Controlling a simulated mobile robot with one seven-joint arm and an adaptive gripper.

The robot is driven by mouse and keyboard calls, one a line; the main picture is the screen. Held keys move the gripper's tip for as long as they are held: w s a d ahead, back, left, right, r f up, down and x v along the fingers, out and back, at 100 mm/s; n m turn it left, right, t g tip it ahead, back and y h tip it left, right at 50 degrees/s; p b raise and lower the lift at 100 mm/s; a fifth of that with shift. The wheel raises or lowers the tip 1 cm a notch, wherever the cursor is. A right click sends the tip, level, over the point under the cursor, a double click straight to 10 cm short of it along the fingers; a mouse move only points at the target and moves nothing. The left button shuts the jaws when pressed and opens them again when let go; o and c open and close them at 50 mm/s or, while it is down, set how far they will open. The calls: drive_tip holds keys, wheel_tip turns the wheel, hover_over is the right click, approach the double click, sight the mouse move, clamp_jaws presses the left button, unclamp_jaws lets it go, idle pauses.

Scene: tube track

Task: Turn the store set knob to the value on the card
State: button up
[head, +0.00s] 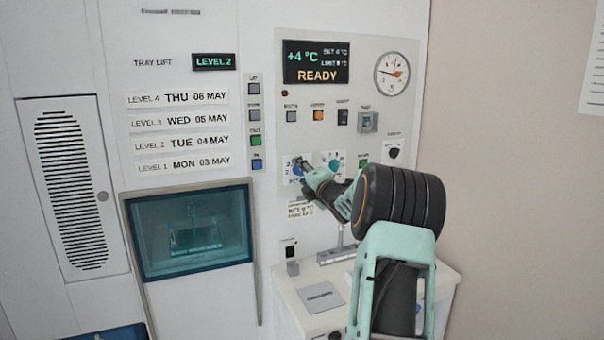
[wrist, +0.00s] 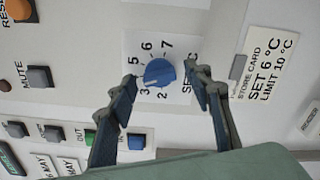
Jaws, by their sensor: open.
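The blue store set knob (wrist: 159,73) sits on a white dial plate with numbers around it and a "SET °C" label. Its white mark lies toward the low numbers, near 3 or 4; I cannot tell exactly. The store card (wrist: 268,70) reads SET 6 °C, LIMIT 10 °C; it also shows below the dials in the head view (head: 300,210). My gripper (wrist: 161,76) is open, with one finger on each side of the knob in the wrist view. I cannot tell whether they touch it. In the head view my gripper (head: 304,168) partly hides the dial.
The display (head: 316,62) reads +4 °C, SET 4 °C, READY. A second blue-knob dial (head: 335,162) stands close to the right of my gripper. Buttons (head: 318,115) line the panel above, and green (head: 256,140) and other buttons stand at left. A white counter (head: 285,285) juts out below.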

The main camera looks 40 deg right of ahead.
drive_tip(key=c, duration=1.1)
drive_tip(key=shift+c, duration=0.2)
drive_tip(key=shift+m, duration=0.3)
drive_tip(key=m, duration=0.6)
drive_tip(key=shift+m, duration=0.3)
drive_tip(key=m+p, duration=0.1)
drive_tip(key=m, duration=0.3)
drive_tip(key=shift+r+p, duration=0.1)
drive_tip(key=shift+p, duration=0.2)
drive_tip(key=shift+m+p, duration=0.65)
drive_tip(key=shift+m, duration=1.55)
